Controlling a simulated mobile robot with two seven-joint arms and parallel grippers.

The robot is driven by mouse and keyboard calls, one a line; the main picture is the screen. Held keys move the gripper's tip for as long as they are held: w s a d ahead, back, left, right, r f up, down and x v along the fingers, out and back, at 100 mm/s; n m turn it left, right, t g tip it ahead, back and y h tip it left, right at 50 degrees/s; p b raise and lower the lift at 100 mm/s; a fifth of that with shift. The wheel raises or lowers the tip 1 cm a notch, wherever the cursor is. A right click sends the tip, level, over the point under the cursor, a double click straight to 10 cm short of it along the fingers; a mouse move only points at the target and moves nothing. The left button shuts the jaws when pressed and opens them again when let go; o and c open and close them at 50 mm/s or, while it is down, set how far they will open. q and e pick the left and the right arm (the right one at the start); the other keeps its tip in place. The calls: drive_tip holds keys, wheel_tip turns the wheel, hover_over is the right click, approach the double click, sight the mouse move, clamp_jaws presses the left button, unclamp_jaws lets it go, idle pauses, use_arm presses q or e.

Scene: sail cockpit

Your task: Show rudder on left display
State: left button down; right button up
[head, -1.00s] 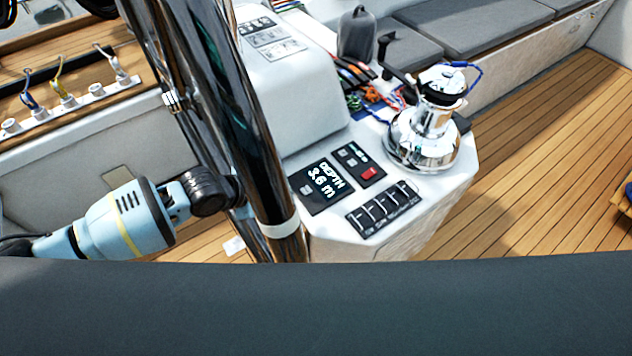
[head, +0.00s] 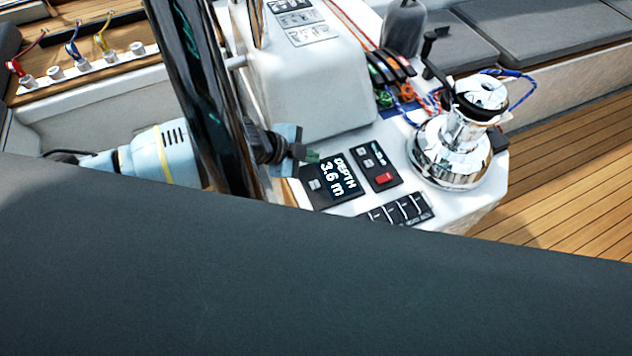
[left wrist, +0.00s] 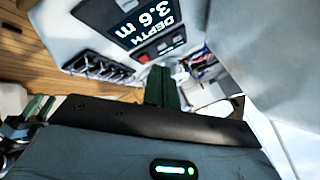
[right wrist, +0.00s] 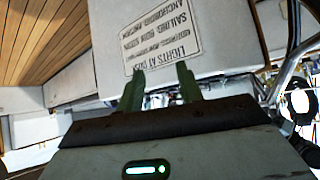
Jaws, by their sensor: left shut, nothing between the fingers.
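The left display (head: 343,177) is a black unit on the white console, reading "DEPTH 3.6 m", with a small grey button (head: 315,184) at its left. It also shows upside down in the left wrist view (left wrist: 140,22). My left gripper (head: 313,156) is shut and empty, its green tips close to the display's upper left corner in the head view. I cannot tell whether they touch it. In the left wrist view the shut fingers (left wrist: 161,85) point below the display. My right gripper (right wrist: 160,82) is open and empty, facing a white panel with a lights label (right wrist: 160,37).
Beside the display is a black panel with a red switch (head: 384,179), and a row of switches (head: 400,209) lies in front. A chrome winch (head: 455,150) stands at right. A dark pole (head: 195,95) crosses my left arm. A dark grey surface (head: 250,280) blocks the lower view.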

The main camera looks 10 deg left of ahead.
sight(311, 185)
use_arm(q)
drive_tip(key=shift+f, duration=0.1)
use_arm(e)
drive_tip(key=shift+s, duration=0.1)
